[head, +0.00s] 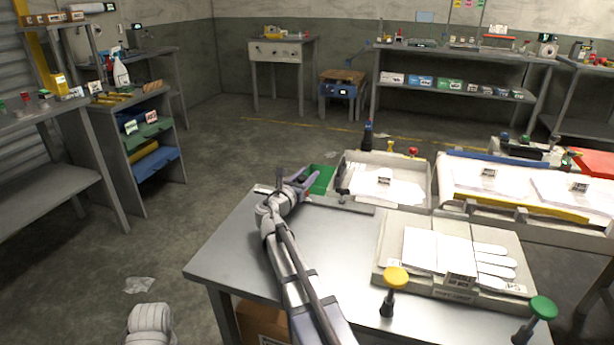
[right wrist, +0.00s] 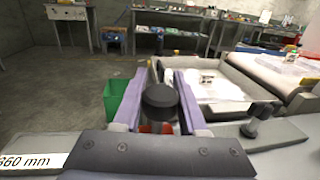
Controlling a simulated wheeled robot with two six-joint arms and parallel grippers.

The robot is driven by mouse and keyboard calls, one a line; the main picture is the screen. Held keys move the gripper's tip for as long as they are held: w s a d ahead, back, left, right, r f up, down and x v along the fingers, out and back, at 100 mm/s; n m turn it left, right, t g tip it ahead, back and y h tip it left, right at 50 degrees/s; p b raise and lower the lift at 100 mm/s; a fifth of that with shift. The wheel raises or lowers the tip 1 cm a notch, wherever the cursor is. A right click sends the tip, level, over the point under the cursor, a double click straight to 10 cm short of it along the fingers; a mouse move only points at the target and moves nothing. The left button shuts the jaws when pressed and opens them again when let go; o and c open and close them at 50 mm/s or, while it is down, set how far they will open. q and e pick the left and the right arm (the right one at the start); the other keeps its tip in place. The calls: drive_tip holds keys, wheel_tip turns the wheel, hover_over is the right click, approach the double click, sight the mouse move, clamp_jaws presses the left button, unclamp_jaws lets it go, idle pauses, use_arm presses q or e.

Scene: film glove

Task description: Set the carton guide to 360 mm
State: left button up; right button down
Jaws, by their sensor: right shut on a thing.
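My right gripper (head: 298,183) is at the far left corner of the grey work table (head: 235,243). In the right wrist view its two purple fingers (right wrist: 167,80) are shut on a dark round knob (right wrist: 160,98). Something orange-red shows just below the knob, mostly hidden. A light plate marked "360 mm" (right wrist: 25,160) is at the lower left of that view, cut off by the edge. A flat grey bar (head: 345,206) lies on the table right of the gripper. I cannot tell whether the knob belongs to the guide. My left gripper is not in view.
A green bin (head: 321,179) is just beyond the gripper. A tray of white sheets (head: 347,160) stands behind the table, and a glove tray (head: 383,262) sits on its right part. Yellow (head: 396,277) and green (head: 543,308) knobs stand up in front. The table's left part is clear.

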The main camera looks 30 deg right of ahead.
drive_tip(key=w+a, duration=0.7)
drive_tip(key=w, duration=0.1)
drive_tip(key=shift+w+a, duration=0.3)
drive_tip(key=shift+w, duration=0.1)
drive_tip(key=shift+c, duration=2.2)
unclamp_jaws()
drive_tip(key=shift+v, duration=3.9)
